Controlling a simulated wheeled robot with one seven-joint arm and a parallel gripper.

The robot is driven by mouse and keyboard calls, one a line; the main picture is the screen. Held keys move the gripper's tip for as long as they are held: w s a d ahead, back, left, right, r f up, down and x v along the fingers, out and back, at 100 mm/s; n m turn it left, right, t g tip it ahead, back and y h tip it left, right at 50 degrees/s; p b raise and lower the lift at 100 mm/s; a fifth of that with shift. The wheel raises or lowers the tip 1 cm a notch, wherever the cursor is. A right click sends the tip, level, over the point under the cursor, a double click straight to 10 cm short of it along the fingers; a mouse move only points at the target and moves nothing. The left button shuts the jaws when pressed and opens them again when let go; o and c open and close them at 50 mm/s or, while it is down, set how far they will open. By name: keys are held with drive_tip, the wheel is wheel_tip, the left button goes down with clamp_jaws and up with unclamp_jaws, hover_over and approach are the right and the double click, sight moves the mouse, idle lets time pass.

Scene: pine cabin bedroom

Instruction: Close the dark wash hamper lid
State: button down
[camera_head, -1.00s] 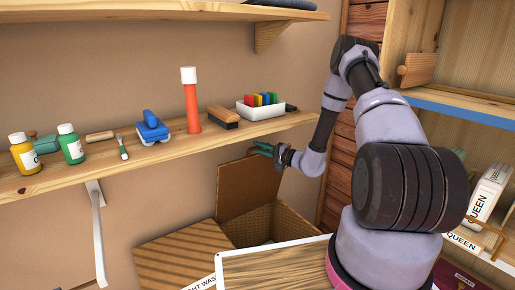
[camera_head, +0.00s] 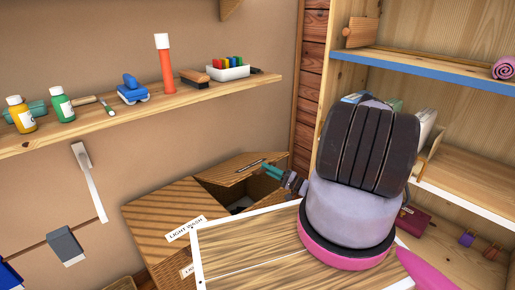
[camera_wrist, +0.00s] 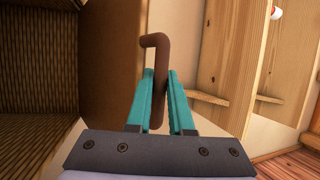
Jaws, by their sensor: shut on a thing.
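The wash hamper (camera_head: 158,232) stands at the wall, left of the wooden shelf unit. Its left lid, labelled LIGHT WASH, lies flat and shut. The right-hand lid (camera_head: 235,171), over the other compartment, is tilted partway down, with a dark gap below it; its label is not readable. My gripper (camera_head: 271,172) is at this lid's right side. In the wrist view, its teal fingers (camera_wrist: 160,78) are shut on the lid's brown hooked handle (camera_wrist: 156,42), beside the lid's brown panel (camera_wrist: 112,60). The woven hamper inside (camera_wrist: 38,95) shows at the left.
A wall shelf (camera_head: 185,98) with bottles, brushes and a tray hangs above the hamper. An open shelf unit (camera_head: 450,178) stands at the right. A white-edged wooden top (camera_head: 245,250) is in front, hiding part of the hamper.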

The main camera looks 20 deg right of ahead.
drive_tip(key=s+d+f+y, duration=0.1)
drive_tip(key=s+f, duration=0.2)
drive_tip(key=f, duration=0.8)
drive_tip(key=shift+d+f+n+t, duration=0.15)
drive_tip(key=shift+f+n+t, duration=0.15)
drive_tip(key=shift+n, duration=0.1)
drive_tip(key=shift+s, duration=0.1)
drive_tip(key=c, duration=0.8)
unclamp_jaws()
